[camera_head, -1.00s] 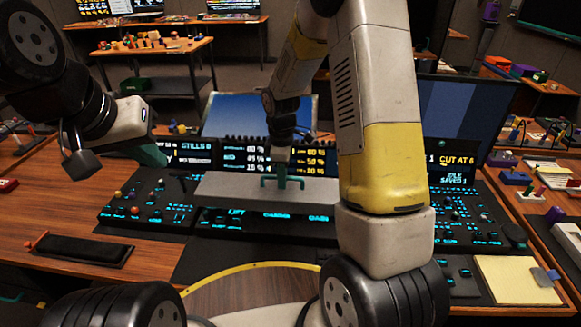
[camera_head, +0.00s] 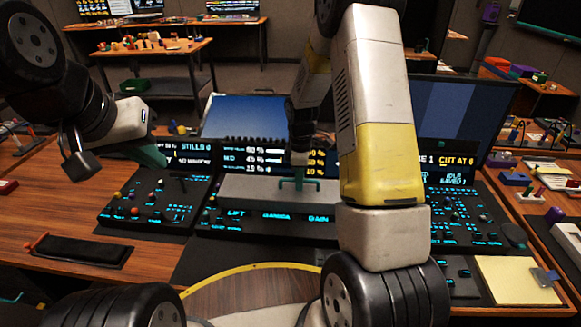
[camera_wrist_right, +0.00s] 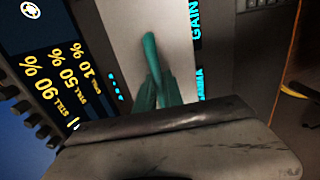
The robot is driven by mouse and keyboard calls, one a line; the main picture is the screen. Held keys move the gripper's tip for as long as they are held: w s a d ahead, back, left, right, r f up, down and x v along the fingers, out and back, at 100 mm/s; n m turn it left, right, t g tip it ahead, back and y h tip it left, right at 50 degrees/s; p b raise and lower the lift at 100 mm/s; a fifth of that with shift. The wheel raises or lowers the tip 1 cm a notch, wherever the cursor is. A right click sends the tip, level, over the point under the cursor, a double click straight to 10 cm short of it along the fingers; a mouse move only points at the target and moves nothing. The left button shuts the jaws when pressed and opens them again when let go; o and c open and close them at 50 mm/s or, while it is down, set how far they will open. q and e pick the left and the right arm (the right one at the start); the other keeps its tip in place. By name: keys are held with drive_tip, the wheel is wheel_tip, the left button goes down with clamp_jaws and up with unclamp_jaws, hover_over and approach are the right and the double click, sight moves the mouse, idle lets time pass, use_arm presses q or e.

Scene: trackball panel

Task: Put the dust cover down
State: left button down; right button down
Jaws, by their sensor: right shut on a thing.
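The dust cover (camera_head: 245,190) is a long grey slab with a green handle (camera_head: 299,184). It is over the middle of the control panel, between the screen strip and the row of lit labels. My right gripper (camera_head: 299,170) is shut on the handle from above. In the right wrist view the grey cover (camera_wrist_right: 125,18) and green at the grip (camera_wrist_right: 158,75) show; its fingertips are hard to separate from the handle. Whether the cover touches the panel I cannot tell.
The trackball panel (camera_head: 150,222) has knobs and coloured balls at left and more controls (camera_head: 465,222) at right. A black tray (camera_head: 82,250) lies at the left, a yellow pad (camera_head: 512,280) at the right. Monitors (camera_head: 465,115) stand behind. Bare wood shows at left.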

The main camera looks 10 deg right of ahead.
drive_tip(key=shift+f, duration=0.1)
drive_tip(key=c, duration=1.5)
unclamp_jaws()
drive_tip(key=shift+o, duration=0.2)
wheel_tip(320, 180, up, 12)
drive_tip(key=s+r+m+t+y, duration=0.1)
drive_tip(key=s+r+m+t, duration=0.2)
drive_tip(key=s+r+m, duration=0.6)
drive_tip(key=s+a+r+m+t, duration=0.1)
drive_tip(key=s+r+m, duration=0.1)
drive_tip(key=s+r, duration=0.2)
drive_tip(key=s+a+r+m+t+y, duration=0.1)
drive_tip(key=s+r+m+t, duration=0.1)
drive_tip(key=s, duration=0.9)
wheel_tip(320, 180, up, 3)
drive_tip(key=shift+s+f+m, duration=0.1)
drive_tip(key=shift+s+m, duration=0.05)
drive_tip(key=shift+m, duration=0.45)
drive_tip(key=shift+a, duration=0.1)
